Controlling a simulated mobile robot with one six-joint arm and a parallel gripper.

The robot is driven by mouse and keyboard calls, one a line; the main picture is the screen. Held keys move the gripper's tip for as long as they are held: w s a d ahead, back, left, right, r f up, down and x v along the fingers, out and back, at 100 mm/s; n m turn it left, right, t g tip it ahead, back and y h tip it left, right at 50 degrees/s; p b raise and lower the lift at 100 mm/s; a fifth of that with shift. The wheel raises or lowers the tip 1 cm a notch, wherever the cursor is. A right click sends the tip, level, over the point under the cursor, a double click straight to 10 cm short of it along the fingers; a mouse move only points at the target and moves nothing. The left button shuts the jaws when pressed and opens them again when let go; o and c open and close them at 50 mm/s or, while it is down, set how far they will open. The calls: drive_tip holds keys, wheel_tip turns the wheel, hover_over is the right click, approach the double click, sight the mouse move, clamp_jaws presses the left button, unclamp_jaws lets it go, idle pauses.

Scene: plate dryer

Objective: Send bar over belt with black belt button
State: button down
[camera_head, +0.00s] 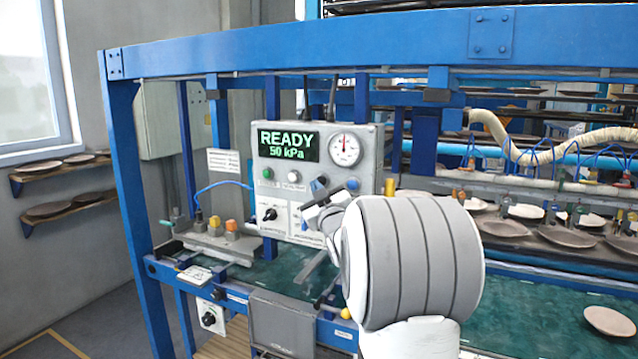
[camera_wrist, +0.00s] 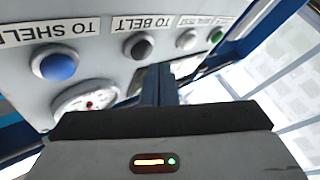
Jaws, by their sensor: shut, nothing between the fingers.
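The control panel (camera_head: 377,145) faces me, with its display reading "READY 50 kPa". The black button (camera_head: 320,183) sits between the white button and the blue button. In the wrist view, upside down, the black button (camera_wrist: 138,46) lies by the label "TO BELT". My gripper (camera_head: 311,209) is shut and empty in front of the panel, just below the black button in the head view. In the wrist view its fingers (camera_wrist: 160,85) point toward the panel, beside the black button; contact cannot be told. A pale bar (camera_head: 455,179) with coloured fittings runs above plates at the right.
A blue button (camera_wrist: 55,63) by "TO SHELF", a white button (camera_wrist: 187,39) and a green button (camera_wrist: 215,35) flank the black one. A gauge (camera_head: 345,148) is on the panel. A blue frame beam (camera_head: 300,52) crosses above. The green belt (camera_head: 510,310) holds a plate (camera_head: 610,321).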

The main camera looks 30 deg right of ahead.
drive_tip(key=shift+w+d+b, duration=0.3)
drive_tip(key=shift+d+b, duration=0.1)
